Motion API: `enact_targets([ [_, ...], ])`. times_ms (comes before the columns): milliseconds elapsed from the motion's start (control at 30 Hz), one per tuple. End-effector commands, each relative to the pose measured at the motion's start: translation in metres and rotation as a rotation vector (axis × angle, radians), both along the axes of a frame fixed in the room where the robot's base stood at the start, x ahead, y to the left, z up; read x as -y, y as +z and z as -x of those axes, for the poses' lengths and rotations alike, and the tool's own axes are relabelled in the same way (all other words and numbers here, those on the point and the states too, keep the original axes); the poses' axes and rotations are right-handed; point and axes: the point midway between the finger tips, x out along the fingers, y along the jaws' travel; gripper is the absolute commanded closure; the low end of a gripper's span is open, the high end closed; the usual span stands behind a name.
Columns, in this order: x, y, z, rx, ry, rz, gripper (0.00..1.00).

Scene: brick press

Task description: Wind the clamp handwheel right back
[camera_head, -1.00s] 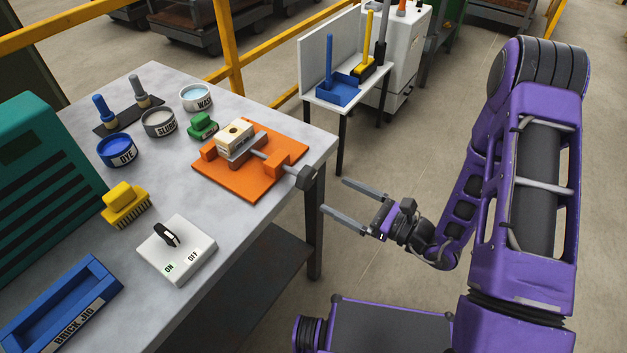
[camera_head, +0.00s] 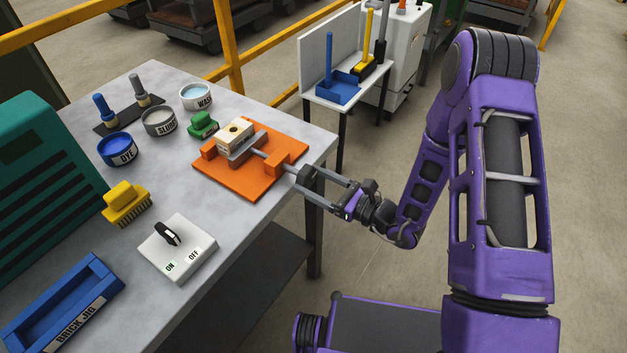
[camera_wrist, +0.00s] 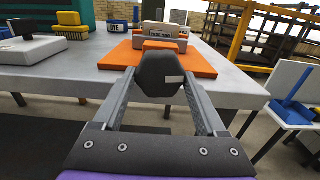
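The clamp sits on an orange base plate (camera_head: 240,185) at the table's right edge, its screw running out past the edge. A pale brick (camera_head: 233,136) stands in the clamp against the grey jaw (camera_head: 248,150). The dark handwheel (camera_wrist: 160,75) at the screw's outer end fills the middle of the wrist view. In the head view the fingers largely cover it. My gripper (camera_head: 304,178) is level with the handwheel, with one finger on each side of it. In the wrist view the fingers look spread; whether they touch the wheel is hard to tell.
A switch box (camera_head: 178,250), a yellow brush (camera_head: 126,204), a blue brick jig (camera_head: 62,305) and several pots stand on the table. A small side table (camera_head: 345,95) stands behind.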

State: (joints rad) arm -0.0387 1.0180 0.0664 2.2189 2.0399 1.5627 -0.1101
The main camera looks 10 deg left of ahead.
Motion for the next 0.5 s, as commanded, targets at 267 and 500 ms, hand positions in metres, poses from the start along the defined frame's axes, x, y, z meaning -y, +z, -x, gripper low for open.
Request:
enact_targets([
  [267, 0.0002, 0.0000, 0.0002, 0.000, 0.000, 0.000, 0.81],
  [500, 0.0005, -0.0010, 0.0000, 0.017, 0.000, 0.007, 0.81],
])
